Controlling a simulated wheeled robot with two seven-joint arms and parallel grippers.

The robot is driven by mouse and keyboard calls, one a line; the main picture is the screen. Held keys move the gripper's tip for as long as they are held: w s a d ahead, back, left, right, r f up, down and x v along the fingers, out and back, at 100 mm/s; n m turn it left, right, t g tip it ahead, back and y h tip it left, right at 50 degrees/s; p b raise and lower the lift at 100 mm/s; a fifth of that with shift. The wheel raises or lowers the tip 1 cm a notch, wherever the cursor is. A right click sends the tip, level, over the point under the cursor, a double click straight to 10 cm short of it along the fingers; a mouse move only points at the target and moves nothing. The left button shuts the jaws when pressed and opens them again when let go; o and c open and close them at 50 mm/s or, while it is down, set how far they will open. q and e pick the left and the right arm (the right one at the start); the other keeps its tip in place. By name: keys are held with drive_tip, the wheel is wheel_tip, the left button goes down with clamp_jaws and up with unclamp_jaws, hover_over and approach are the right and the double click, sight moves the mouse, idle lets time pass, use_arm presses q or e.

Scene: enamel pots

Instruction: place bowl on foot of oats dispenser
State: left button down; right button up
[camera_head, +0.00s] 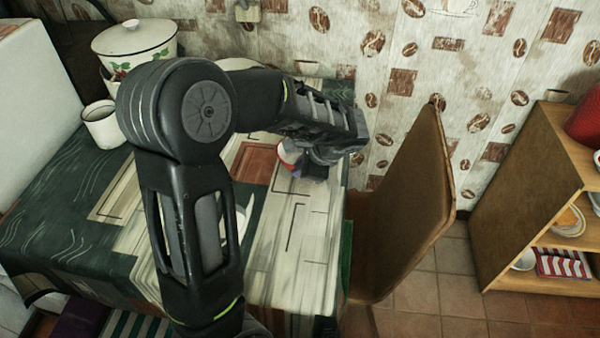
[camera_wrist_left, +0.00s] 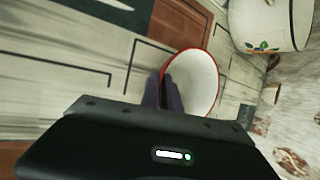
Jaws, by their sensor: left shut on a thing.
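A small bowl (camera_head: 287,154) with a red rim shows in part at my left gripper (camera_head: 318,168) over the right part of the table. In the left wrist view the bowl (camera_wrist_left: 201,82) shows its white inside and red rim. My left gripper (camera_wrist_left: 168,92) is shut on the left side of its rim. I cannot tell how far the bowl is above the table. I cannot make out the oats dispenser or its foot; my left arm hides part of the table. My right gripper is not in view.
A lidded white pot (camera_head: 135,45) and a white mug (camera_head: 101,124) stand at the table's back left. A decorated white enamel vessel (camera_wrist_left: 268,22) is near the bowl in the left wrist view. A chair (camera_head: 408,205) borders the table's right edge; a shelf (camera_head: 535,190) stands farther right.

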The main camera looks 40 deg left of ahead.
use_arm(q)
wheel_tip(320, 180, down, 2)
drive_tip(key=c, duration=1.6)
unclamp_jaws()
drive_tip(key=v, duration=1.2)
drive_tip(key=shift+p, duration=0.35)
drive_tip(key=shift+o, duration=0.6)
